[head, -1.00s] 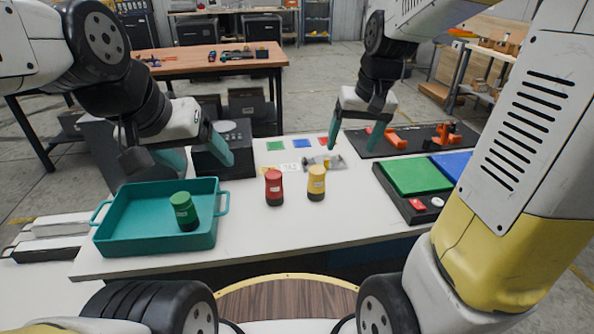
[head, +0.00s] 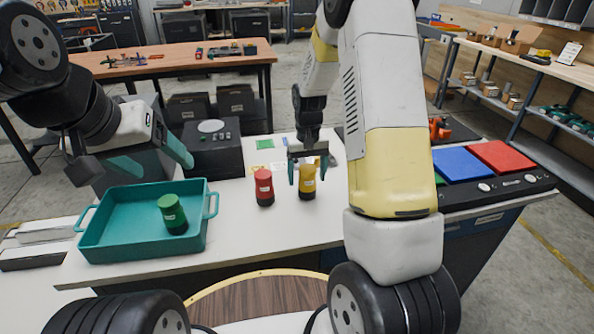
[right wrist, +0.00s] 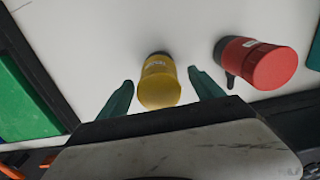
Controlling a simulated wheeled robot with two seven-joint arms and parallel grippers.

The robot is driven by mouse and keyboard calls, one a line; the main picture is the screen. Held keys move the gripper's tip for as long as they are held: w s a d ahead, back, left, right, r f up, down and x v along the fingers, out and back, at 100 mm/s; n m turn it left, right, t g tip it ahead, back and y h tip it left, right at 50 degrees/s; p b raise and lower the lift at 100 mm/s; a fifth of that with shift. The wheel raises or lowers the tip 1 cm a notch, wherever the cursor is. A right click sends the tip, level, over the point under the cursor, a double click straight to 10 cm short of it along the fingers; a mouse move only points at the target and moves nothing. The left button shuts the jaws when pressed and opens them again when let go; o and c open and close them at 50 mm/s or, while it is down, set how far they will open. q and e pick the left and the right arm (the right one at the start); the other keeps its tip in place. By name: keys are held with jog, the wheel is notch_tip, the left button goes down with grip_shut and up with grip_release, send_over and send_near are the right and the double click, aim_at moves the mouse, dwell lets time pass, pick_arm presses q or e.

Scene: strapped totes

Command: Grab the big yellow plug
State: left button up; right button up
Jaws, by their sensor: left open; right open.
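The yellow plug (head: 308,184) stands upright on the white table, with a dark base. It also shows in the right wrist view (right wrist: 160,84). My right gripper (head: 307,178) is open above and around the yellow plug's top. In the right wrist view its green fingers (right wrist: 160,92) lie on either side of the plug, with gaps between. My left gripper (head: 160,162) is open and empty above the back of the teal tray.
A red plug (head: 264,188) stands just left of the yellow one; it also shows in the wrist view (right wrist: 256,62). A green plug (head: 173,214) is in the teal tray (head: 108,245). A panel with blue (head: 462,164) and red (head: 500,156) pads lies at right.

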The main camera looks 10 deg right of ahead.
jog(key=shift+f, duration=1.35)
grip_shut()
jog(key=shift+r, duration=0.15)
